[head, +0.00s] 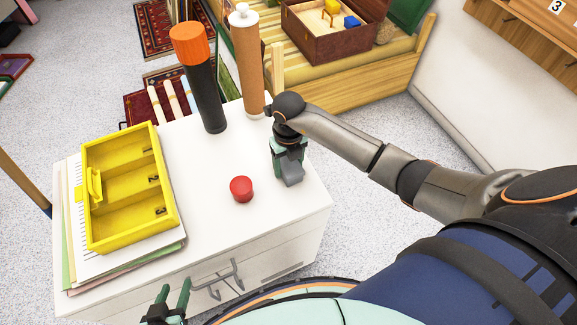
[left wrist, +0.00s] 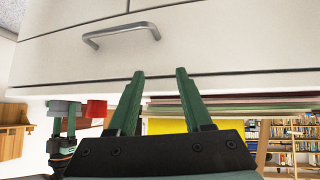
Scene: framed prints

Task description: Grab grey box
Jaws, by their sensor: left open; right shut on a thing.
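The small grey box (head: 291,176) is at the right part of the white cabinet top. It also shows in the left wrist view (left wrist: 62,108), which is upside down. My right gripper (head: 288,158) points down from above and is shut on the grey box. Its fingers hide part of the box. The box is at or just above the cabinet top; I cannot tell which. My left gripper (head: 171,298) is open and empty in front of the cabinet drawers, below the top. Its two green fingers stand apart in the left wrist view (left wrist: 160,75).
A red cylinder (head: 241,189) stands left of the box on the white cabinet (head: 215,222). A yellow tray (head: 97,222) lies on papers at left. A black tube with orange cap (head: 205,95) and a brown tube (head: 247,60) stand behind. A drawer handle (left wrist: 120,32) faces my left gripper.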

